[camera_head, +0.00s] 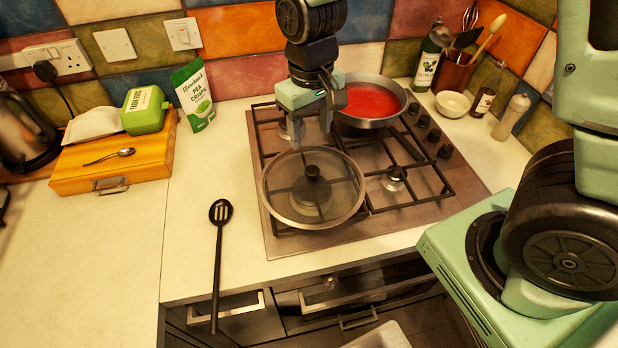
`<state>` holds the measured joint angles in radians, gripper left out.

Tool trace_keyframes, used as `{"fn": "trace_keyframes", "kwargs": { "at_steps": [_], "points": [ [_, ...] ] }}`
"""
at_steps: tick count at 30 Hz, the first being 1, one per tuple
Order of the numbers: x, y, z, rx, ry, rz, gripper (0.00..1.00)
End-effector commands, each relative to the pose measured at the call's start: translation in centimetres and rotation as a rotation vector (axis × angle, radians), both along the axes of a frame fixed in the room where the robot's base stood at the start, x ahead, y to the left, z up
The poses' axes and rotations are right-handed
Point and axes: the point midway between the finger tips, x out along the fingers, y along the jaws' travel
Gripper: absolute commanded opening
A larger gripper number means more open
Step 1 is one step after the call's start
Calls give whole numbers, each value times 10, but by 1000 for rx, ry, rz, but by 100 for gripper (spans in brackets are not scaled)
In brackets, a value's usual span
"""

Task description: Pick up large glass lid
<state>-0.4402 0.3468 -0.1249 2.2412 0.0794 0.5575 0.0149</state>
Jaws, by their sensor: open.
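The large glass lid (336,191) is round and clear, with a metal rim and a black knob (312,173) at its centre. It lies on the front left of the gas hob (280,240), over the burner grate. My gripper (312,140) is open and points down above the far part of the lid, behind the knob in the picture. Nothing shows between its fingers. I cannot tell the exact height of the fingertips above the glass.
A pan (372,122) of red sauce stands on the back burner, close right of my gripper. A black slotted spoon (217,250) lies left of the hob. A green packet (193,95) and a wooden box (115,165) stand further left. A white bowl (453,103) and bottles are at right.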

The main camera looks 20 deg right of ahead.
Motion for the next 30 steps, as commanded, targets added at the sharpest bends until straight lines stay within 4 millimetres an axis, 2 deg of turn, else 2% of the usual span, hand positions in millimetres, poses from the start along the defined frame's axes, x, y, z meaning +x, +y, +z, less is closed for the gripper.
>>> {"fn": "trace_keyframes", "kwargs": {
  "at_steps": [3,6,16,24,30],
  "points": [
    [-2,-1,-22,-3,7,-1,54],
    [-1,0,-37,-1,4,-1,54],
    [-2,-1,-57,-1,4,0,54],
    [-5,-2,-90,-1,4,0,54],
    [-4,-2,-102,0,0,0,54]
  ]
}}
